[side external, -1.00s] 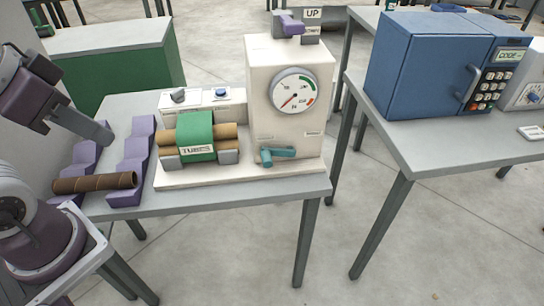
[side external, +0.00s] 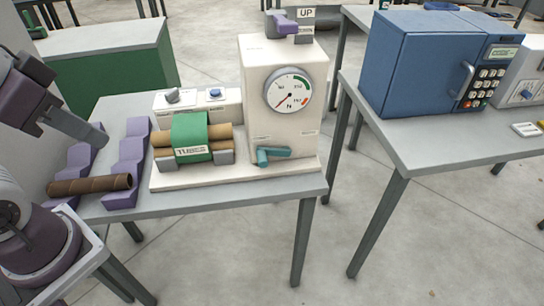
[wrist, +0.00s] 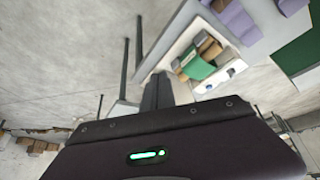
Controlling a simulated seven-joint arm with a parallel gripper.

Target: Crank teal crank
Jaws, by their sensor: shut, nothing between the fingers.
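The teal crank (side external: 273,155) sits low on the front of the cream winder housing (side external: 285,118), below its round dial (side external: 290,95). The dial's needle points down and left. My gripper (side external: 103,138) is far left of the crank, near the purple cradle blocks, shut and empty. Its closed dark fingers also show in the wrist view (wrist: 157,88). In the wrist view I cannot make out the crank.
A brown tube (side external: 90,185) lies across the purple blocks (side external: 127,165). A green band (side external: 190,138) wraps tan tubes left of the housing. A purple lever (side external: 284,20) by an UP sign tops the housing. A blue keypad cabinet (side external: 430,60) stands on another table.

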